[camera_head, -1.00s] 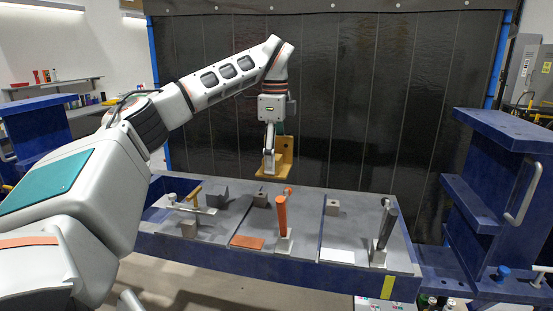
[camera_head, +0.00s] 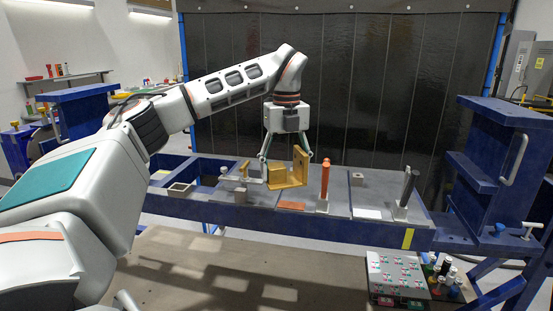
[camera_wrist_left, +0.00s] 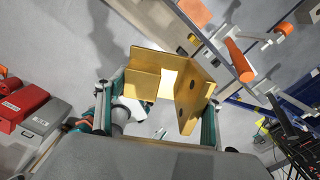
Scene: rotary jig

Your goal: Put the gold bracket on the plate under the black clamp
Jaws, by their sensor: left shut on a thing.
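The gold bracket (camera_head: 298,168), an angled piece with an upright wall and a flat foot, is held between the two fingers of my left gripper (camera_head: 286,160). It appears in front of the table's middle, left of the orange-handled clamp; its height above the surface is hard to tell. In the left wrist view the bracket (camera_wrist_left: 145,77) sits between the fingers (camera_wrist_left: 158,112). The black clamp (camera_head: 408,188) stands to the right, its handle upright. A white plate (camera_head: 368,213) lies left of its base, apart from the bracket. My right gripper is not in view.
The orange-handled clamp (camera_head: 324,188) stands between the bracket and the black clamp, with an orange plate (camera_head: 291,206) near it. A button panel (camera_head: 398,274) is in front.

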